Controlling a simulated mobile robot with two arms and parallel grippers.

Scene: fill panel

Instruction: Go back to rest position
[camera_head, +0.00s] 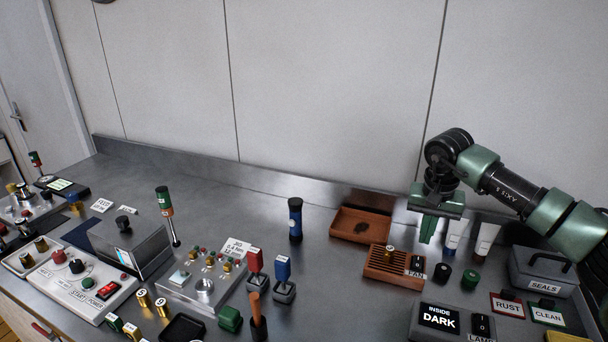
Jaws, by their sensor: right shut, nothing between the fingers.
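My right arm comes in from the right edge, with green and black links. Its gripper (428,230) points down above the back right of the bench, its green fingers together and nothing held between them. It hangs just behind the orange slotted block (384,273) and to the right of the brown tray (345,228). Two tubes, one blue and white (455,236) and one white (486,240), stand close to its right. I cannot tell whether the fingers touch the bench. My left gripper is not in view.
Crowded metal bench (240,187). A blue cylinder (295,220) stands mid-bench; the jig box (204,288) and grey display box (130,247) are to the left. The SEALS box (543,272) and DARK box (440,320) are at the right. The back strip left of the blue cylinder is mostly clear.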

